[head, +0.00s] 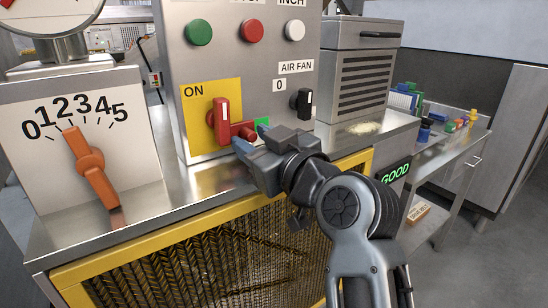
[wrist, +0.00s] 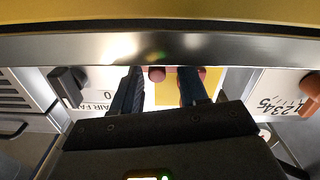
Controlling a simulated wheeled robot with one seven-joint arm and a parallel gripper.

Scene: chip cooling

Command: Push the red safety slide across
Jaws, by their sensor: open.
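The red safety slide (head: 240,130) is a short red bar low on the grey control box, beside the red ON switch handle (head: 221,112) on a yellow plate. A green patch (head: 263,123) shows to its right. My gripper (head: 252,138) is open, its two dark blue fingers right in front of the slide. In the wrist view, my gripper (wrist: 159,90) has its fingers apart, with a reddish end piece (wrist: 157,73) between them. More red shows by the right finger. I cannot tell whether either finger touches the slide.
A black AIR FAN knob (head: 301,103) stands right of the fingers. An orange pointer (head: 91,160) on a numbered dial is at left. Green, red and white buttons are above. The metal ledge (head: 190,185) lies below, over a yellow-framed mesh guard. A lit GOOD sign (head: 395,172) is at right.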

